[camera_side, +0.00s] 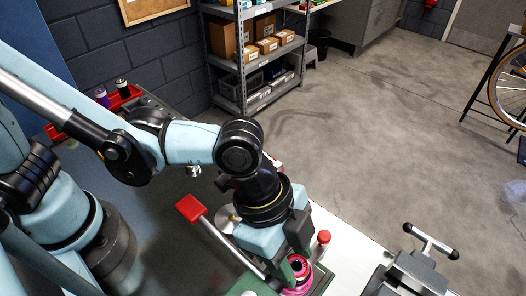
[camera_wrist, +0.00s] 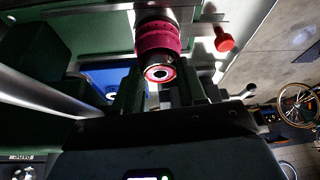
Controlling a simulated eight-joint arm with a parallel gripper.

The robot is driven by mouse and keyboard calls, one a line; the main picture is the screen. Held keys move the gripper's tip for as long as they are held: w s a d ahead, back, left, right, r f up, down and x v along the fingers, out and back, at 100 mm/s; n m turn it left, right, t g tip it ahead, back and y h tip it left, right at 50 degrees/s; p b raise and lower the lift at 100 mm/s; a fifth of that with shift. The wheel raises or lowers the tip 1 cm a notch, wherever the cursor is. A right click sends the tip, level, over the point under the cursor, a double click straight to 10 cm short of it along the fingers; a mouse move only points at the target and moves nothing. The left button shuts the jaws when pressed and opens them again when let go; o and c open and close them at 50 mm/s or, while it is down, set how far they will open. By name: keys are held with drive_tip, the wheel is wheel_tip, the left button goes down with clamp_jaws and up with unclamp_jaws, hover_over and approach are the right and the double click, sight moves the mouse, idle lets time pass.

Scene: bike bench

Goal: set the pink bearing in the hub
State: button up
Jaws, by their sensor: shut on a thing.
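My gripper (camera_side: 300,262) points down at the green fixture and is shut on the pink bearing (camera_side: 298,267), a small ring with a dark centre. In the wrist view the bearing (camera_wrist: 158,73) shows between the fingers of my gripper (camera_wrist: 155,90) as a pink-and-white ring. The magenta hub (camera_side: 297,291) is just below the fingertips in the side view, partly hidden. In the wrist view the hub (camera_wrist: 157,38) is a ribbed cylinder in line with the bearing. I cannot tell whether the bearing touches the hub.
A red-ended lever (camera_side: 190,208) slopes past the left of my gripper. A red knob (camera_side: 323,237) stands close on its right. A grey vise (camera_side: 412,268) is farther right. Shelves with boxes (camera_side: 255,45) stand at the back. The floor between is clear.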

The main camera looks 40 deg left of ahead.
drive_tip(key=shift+r, duration=0.8)
drive_tip(key=shift+f, duration=0.8)
idle(0.8)
drive_tip(key=o, duration=0.9)
drive_tip(key=shift+r, duration=0.1)
drive_tip(key=v, duration=1)
drive_tip(key=shift+r, duration=0.4)
drive_tip(key=shift+a, duration=0.15)
